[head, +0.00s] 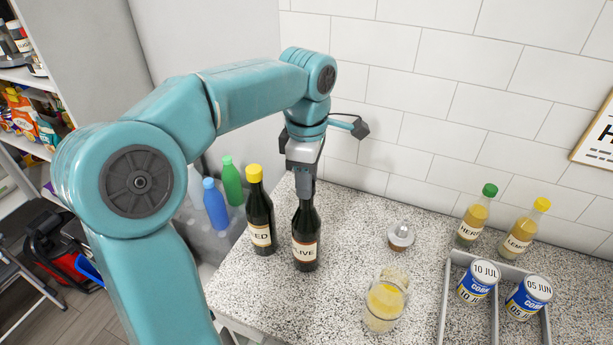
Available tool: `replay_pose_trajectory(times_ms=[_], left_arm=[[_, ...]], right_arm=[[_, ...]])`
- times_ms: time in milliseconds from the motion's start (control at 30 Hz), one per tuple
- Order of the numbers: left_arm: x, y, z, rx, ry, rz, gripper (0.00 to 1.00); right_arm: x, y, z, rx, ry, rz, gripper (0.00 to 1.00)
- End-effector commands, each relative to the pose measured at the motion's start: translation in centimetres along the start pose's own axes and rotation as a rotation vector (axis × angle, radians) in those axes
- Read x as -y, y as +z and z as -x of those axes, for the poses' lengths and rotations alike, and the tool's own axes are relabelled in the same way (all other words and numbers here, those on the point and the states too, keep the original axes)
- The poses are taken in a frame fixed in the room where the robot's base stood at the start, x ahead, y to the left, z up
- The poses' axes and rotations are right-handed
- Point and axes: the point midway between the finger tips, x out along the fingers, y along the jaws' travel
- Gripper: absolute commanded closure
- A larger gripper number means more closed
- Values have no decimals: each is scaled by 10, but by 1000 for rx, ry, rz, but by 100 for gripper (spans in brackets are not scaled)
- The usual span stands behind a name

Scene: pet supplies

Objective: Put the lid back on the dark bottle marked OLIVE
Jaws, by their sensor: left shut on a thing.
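The dark bottle marked OLIVE (305,230) stands upright on the speckled counter, its label partly visible as "LIVE". My left gripper (305,188) points down directly over its mouth, with the fingers at the top of the neck. The gripper is shut. The lid is hidden between the fingers, and no loose lid for this bottle shows on the counter. Whether the lid touches the neck cannot be told. My right gripper is not in view.
A dark bottle with a yellow cap (259,215) stands close on the left. Right are a small pale container (401,236), a glass jar (385,300), two capped yellow bottles (472,220) and a grey tray (443,300) with cans. A tiled wall stands behind.

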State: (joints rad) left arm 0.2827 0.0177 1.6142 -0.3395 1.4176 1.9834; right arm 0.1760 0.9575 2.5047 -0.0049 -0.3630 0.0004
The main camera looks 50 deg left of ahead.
Motion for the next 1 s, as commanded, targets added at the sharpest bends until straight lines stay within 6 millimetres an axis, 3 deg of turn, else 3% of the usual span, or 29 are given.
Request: replay_pose_trajectory(times_ms=[200,233,300,500,533,600,1000], left_arm=[[0,0,0,0,0,0,94],[0,0,0,0,0,0,59],[0,0,0,0,0,0,36],[0,0,0,0,0,0,36],[0,0,0,0,0,0,33],[0,0,0,0,0,0,10],[0,0,4,0,0,0,10]], right_arm=[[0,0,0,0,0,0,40],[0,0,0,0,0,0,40],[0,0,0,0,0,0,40],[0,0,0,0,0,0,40],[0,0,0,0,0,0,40],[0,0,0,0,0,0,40],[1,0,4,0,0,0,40]])
